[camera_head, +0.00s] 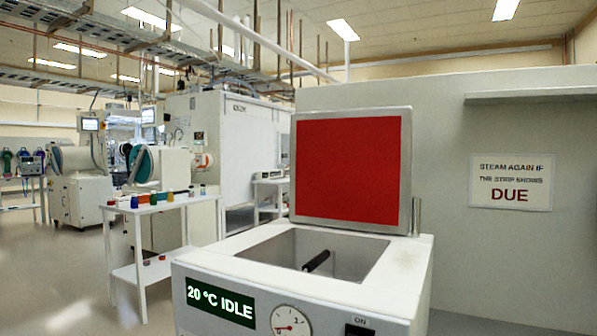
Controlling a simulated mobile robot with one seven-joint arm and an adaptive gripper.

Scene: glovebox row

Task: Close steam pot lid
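The steam pot (397,279) is a white box in the lower middle of the head view, with a square opening on top. Its lid (350,165) stands upright at the back of the opening, with a red inner face and a grey metal frame. Inside the opening (353,245) a dark cylindrical object (317,261) shows; I cannot tell what it is. The pot's front has a green display (220,301) reading "20 °C IDLE", a round gauge (290,322) and a switch (358,330) marked "ON". My gripper is not in view.
A white partition wall stands behind the pot, with a shelf (530,95) and a sign (511,182) reading "STEAM AGAIN IF THE STRIP SHOWS DUE". A white side table (160,208) with small bottles stands at left. Open floor (60,280) lies at far left.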

